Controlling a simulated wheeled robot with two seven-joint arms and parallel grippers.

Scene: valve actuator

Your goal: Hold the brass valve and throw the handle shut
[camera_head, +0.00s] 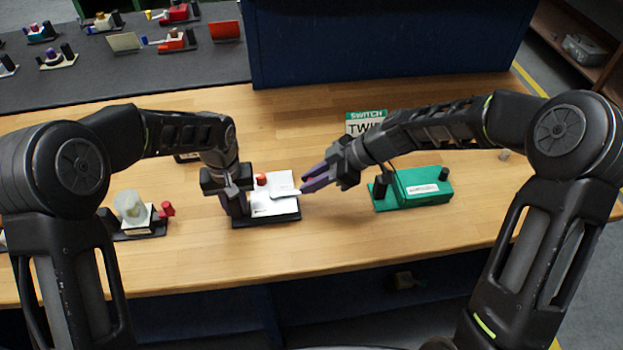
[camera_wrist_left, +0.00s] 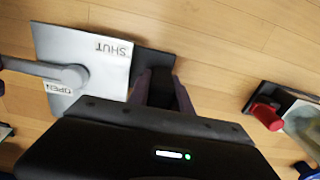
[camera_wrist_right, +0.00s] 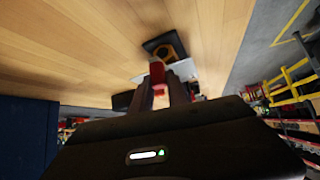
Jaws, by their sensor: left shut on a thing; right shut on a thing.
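The valve (camera_head: 275,209) is a pale metal plate on a black base, mid-table; no brass colour shows. In the left wrist view its plate (camera_wrist_left: 88,45) is marked SHUT and OPEN, and a grey lever handle (camera_wrist_left: 38,69) points left from a round hub. My left gripper (camera_head: 237,208) is shut at the valve's left side; what its fingers (camera_wrist_left: 166,88) clasp is mostly hidden. My right gripper (camera_head: 303,186) comes from the right, shut at the handle's outer end. Something red (camera_wrist_right: 157,73) shows between its fingers. A red cylinder (camera_head: 261,180) stands at the plate's back.
A green box (camera_head: 425,188) on the right and a capped device with a red knob (camera_head: 167,209) on the left flank the valve. A green and white sign (camera_head: 366,121) stands behind. Bare table lies in front of the valve.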

